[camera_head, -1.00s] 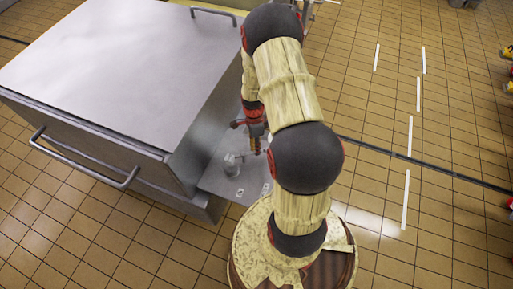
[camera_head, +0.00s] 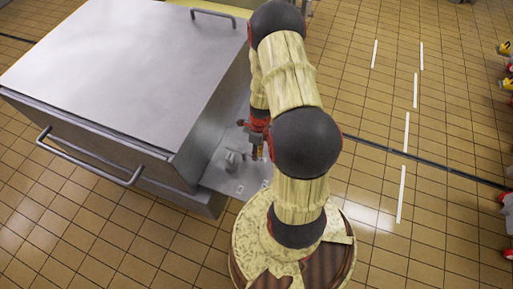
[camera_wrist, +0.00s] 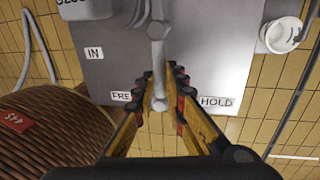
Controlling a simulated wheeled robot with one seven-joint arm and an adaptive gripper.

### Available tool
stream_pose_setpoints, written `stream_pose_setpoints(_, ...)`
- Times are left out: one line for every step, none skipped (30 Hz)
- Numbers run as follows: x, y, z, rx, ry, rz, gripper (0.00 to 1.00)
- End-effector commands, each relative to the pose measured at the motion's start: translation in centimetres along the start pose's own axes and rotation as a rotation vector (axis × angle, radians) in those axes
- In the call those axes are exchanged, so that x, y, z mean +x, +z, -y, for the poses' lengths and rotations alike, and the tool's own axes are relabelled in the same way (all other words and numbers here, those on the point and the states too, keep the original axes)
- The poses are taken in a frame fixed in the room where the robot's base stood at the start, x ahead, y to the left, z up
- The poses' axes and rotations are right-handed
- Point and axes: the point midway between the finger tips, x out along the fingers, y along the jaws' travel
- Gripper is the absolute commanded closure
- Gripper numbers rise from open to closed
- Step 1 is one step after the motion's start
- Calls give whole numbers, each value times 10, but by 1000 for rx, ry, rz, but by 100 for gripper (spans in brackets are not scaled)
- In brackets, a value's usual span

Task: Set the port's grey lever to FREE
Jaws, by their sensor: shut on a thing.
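The grey lever (camera_wrist: 158,60) hangs from its pivot on the grey port plate (camera_wrist: 215,60) in the wrist view. Its lower end lies between the FREE label (camera_wrist: 121,96) and the HOLD label (camera_wrist: 216,102), a little nearer FREE. My gripper (camera_wrist: 160,97) is shut on the lever's lower end, with one finger on each side. The left finger covers part of the FREE label. In the head view my gripper (camera_head: 257,152) is low over the plate (camera_head: 222,181), and the lever is hard to make out there.
An IN label (camera_wrist: 94,53) is higher on the plate. A white round fitting (camera_wrist: 284,35) sits by its right edge. A large metal vat (camera_head: 120,60) with a bar handle (camera_head: 90,158) stands left of my arm. Tiled floor (camera_head: 400,120) is open to the right.

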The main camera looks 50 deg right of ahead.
Motion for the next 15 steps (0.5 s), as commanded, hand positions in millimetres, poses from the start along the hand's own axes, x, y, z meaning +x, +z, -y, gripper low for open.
stream_pose_setpoints(-3,-1,-4,47,1,8,100)
stream_pose_setpoints(-2,-1,-6,74,1,14,100)
stream_pose_setpoints(-2,-1,-8,111,1,21,100)
stream_pose_setpoints(-1,-1,-10,139,1,27,100)
stream_pose_setpoints(-1,-1,-11,167,1,32,100)
stream_pose_setpoints(0,0,-13,203,2,39,100)
stream_pose_setpoints(0,0,-15,229,1,44,100)
stream_pose_setpoints(1,0,-16,256,0,50,100)
stream_pose_setpoints(2,1,-18,289,1,56,100)
stream_pose_setpoints(2,1,-19,313,1,61,100)
stream_pose_setpoints(2,2,-20,337,0,66,100)
stream_pose_setpoints(3,2,-22,367,0,73,100)
stream_pose_setpoints(3,2,-23,388,0,77,100)
stream_pose_setpoints(4,3,-24,409,0,81,100)
stream_pose_setpoints(4,4,-26,435,0,86,100)
